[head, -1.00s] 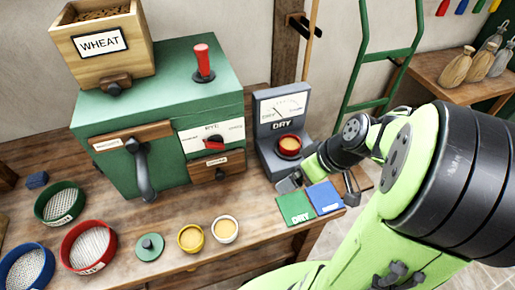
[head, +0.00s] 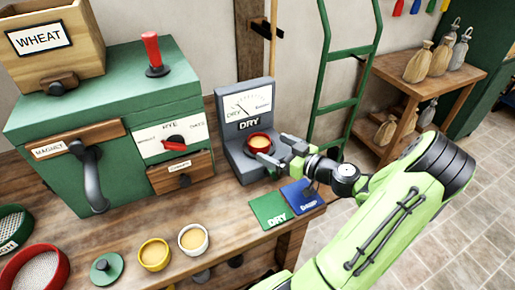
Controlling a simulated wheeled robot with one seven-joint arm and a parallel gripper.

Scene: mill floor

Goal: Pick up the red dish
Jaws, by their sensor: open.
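The red dish (head: 259,143) is a small round dish with pale yellow contents. It sits upright on the base of the grey moisture meter (head: 245,105), under the dial and the DRY sign. My gripper (head: 280,151) is open at the right side of the dish, with its fingers pointing left towards it. The fingertips are very close to the dish's rim; I cannot tell whether they touch it.
A green DRY card (head: 268,210) and a blue DAMP card (head: 301,196) lie in front of the meter. Yellow (head: 154,255) and white (head: 193,241) dishes stand near the bench's front edge. The green mill (head: 120,120) stands to the left.

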